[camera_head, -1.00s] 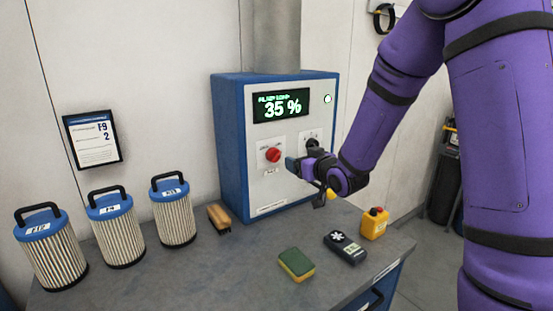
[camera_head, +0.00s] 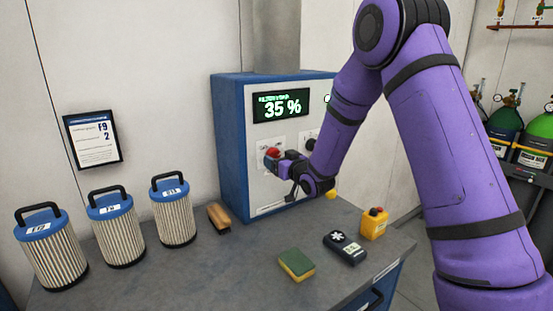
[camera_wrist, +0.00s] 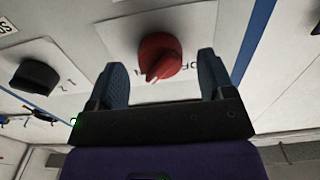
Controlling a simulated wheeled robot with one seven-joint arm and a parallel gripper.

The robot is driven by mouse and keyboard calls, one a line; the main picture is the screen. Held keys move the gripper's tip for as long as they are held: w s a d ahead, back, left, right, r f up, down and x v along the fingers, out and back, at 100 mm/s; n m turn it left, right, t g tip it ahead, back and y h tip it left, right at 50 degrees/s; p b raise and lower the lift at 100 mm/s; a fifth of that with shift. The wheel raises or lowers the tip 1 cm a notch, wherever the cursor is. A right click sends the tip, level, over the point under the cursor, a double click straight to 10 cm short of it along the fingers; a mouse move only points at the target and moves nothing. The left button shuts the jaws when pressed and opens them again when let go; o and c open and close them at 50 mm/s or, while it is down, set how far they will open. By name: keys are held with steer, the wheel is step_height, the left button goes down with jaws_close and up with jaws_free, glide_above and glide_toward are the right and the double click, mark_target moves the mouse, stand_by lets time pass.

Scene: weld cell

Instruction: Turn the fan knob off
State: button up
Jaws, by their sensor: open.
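The fan unit (camera_head: 228,150) is a blue and white box on the bench with a display (camera_head: 281,105) reading 35 %. A red knob (camera_head: 272,153) is on its front; a black knob (camera_head: 311,139) is to its right, partly hidden by my arm. In the wrist view the red knob (camera_wrist: 160,56) sits between and just beyond my open fingers, on a white label with partly covered lettering. My gripper (camera_wrist: 162,78) is empty, and I cannot tell whether a finger touches the knob. The black knob (camera_wrist: 35,77) is off to the left there.
Several filter cartridges (camera_head: 118,232) stand at the left of the bench. Gas cylinders (camera_head: 538,135) stand at far right.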

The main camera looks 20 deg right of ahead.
steer(key=shift+x, duration=0.85)
steer(key=c, duration=0.9)
